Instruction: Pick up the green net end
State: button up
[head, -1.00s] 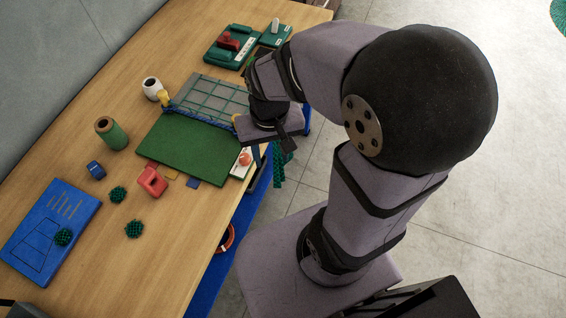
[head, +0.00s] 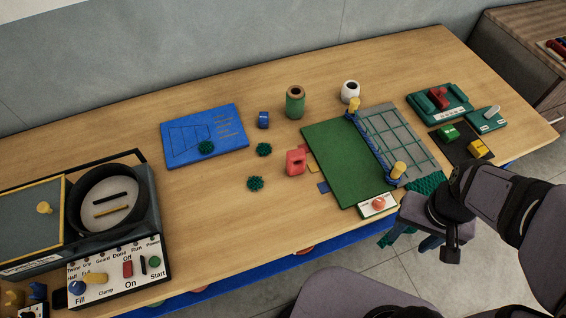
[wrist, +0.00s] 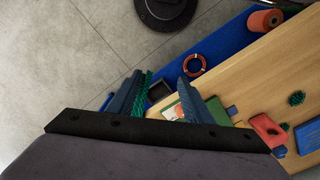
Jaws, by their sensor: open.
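A green net (head: 428,184) spreads beside the right edge of the green mat (head: 340,160) and appears to hang over the table's front edge. My gripper (head: 412,239) is beyond that edge, low beside the hanging net. In the wrist view my gripper (wrist: 160,97) is open, and a strip of green net (wrist: 142,94) shows along the inner side of its left finger. Whether it touches the finger I cannot tell. My arm hides part of the net in the head view.
Green net tufts (head: 256,183), a red canister (head: 295,162) and a blue board (head: 204,136) lie left of the mat. A gridded panel (head: 395,138) with yellow pegs is at its right. A control box (head: 115,262) stands far left.

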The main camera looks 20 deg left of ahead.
notch_tip(320, 180, up, 5)
jog(key=w+a+r+n, duration=0.2)
jog(key=w+a+n, duration=0.4)
jog(key=w+a, duration=0.15)
jog(key=n+t+h, duration=0.1)
jog(key=n+h, duration=0.2)
jog(key=n, duration=1.4)
send_over(255, 182)
jog(key=a, duration=0.1)
jog(key=shift+s+a+f, duration=0.1)
jog(key=shift+s+f, duration=0.1)
jog(key=shift+f, duration=2.65)
jog(key=shift+s+a+f, duration=0.1)
jog(key=shift+s+f, duration=0.1)
jog(key=shift+f, duration=2.65)
jog(key=shift+a+p+x, duration=0.2)
jog(key=shift+p+x, duration=0.9)
jog(key=shift+x, duration=1.05)
jog(key=c, duration=1.1)
